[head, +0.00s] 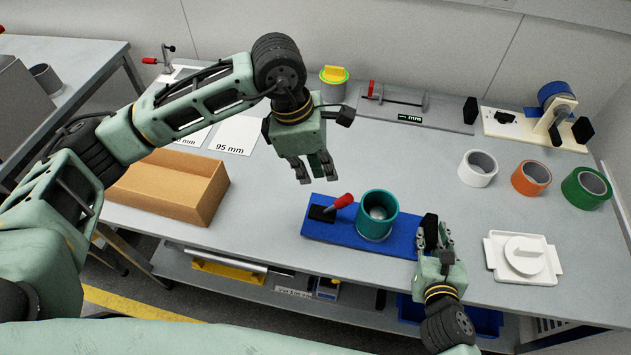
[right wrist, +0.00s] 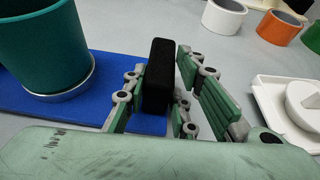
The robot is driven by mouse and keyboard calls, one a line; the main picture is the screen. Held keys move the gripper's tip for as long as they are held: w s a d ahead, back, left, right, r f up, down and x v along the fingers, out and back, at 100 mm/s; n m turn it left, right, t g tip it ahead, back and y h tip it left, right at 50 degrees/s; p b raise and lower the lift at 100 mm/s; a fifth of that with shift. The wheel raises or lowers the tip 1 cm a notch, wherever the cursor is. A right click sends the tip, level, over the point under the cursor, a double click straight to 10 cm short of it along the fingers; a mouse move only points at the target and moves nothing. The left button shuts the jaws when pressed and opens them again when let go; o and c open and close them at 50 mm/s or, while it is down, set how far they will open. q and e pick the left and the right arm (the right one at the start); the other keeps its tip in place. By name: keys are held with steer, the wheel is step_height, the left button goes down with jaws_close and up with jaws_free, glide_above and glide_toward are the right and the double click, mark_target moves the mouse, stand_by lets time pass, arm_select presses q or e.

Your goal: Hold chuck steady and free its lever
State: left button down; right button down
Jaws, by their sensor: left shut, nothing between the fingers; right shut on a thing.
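The chuck is a blue base plate (head: 345,232) on the grey table, with a teal cylinder (head: 377,215) standing upright on it. Its red-handled lever (head: 338,203) rises from a black block at the plate's left and slants up toward the cylinder. A black upright block (head: 430,229) is at the plate's right end. My right gripper (head: 434,240) is shut on that block; the block shows between the fingers in the right wrist view (right wrist: 157,77). My left gripper (head: 315,172) is shut and empty, fingers down, above the table behind the lever and apart from it.
An open cardboard box (head: 207,200) sits at the left. White (head: 478,168), orange (head: 531,178) and green (head: 587,188) rings lie at the right. A white tray (head: 523,257) is right of my right gripper. Fixtures line the back. The table between box and chuck is clear.

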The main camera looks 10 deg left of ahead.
arm_select(q)
steer(key=shift+s+d+r, duration=0.1)
steer(key=shift+d+r, duration=0.1)
steer(key=shift+r, duration=0.5)
steer(key=shift+d+r, duration=0.25)
steer(key=shift+r, duration=0.5)
steer(key=shift+s+d+r, duration=0.1)
steer(key=shift+d+r, duration=0.1)
steer(key=shift+r, duration=0.5)
arm_select(e)
steer(key=shift+d+f, duration=0.1)
steer(key=shift+f, duration=0.05)
steer(key=c, duration=1.4)
jaws_free()
steer(key=shift+d, duration=0.1)
arm_select(q)
steer(key=shift+w+d, duration=0.1)
steer(key=shift+w, duration=0.05)
arm_select(e)
steer(key=shift+o, duration=0.2)
